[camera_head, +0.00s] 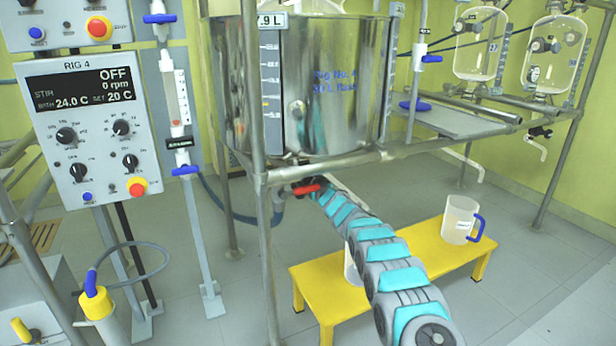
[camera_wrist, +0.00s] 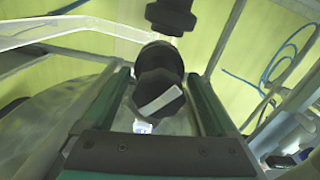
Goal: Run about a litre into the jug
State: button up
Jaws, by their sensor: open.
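A red valve handle (camera_head: 308,189) sits below the steel vessel (camera_head: 335,85), under the frame rail. My arm reaches up to it, and my gripper itself is hidden behind the arm there. In the wrist view my gripper (camera_wrist: 158,78) is open, its two dark green fingers on either side of a dark round fitting (camera_wrist: 158,92) with a pale stripe. I cannot tell whether they touch it. A translucent jug (camera_head: 461,218) with a blue handle stands upright on the yellow bench (camera_head: 425,262). Another pale vessel (camera_head: 351,268) on the bench is mostly hidden by my arm.
The RIG 4 control panel (camera_head: 93,130) reads OFF and 0 rpm. Steel posts and rails of the frame (camera_head: 262,230) stand close to my arm. Glass vessels (camera_head: 553,55) hang at the back right. A yellow-capped bottle (camera_head: 97,302) is at the lower left. Floor right of the bench is clear.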

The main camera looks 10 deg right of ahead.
dwell(0.3)
jog(key=c, duration=1.4)
jog(key=n+b, duration=0.3)
jog(key=n, duration=0.3)
jog(key=n+b, duration=0.3)
jog(key=n, duration=0.2)
jog(key=shift+n, duration=0.4)
jog(key=o, duration=1.4)
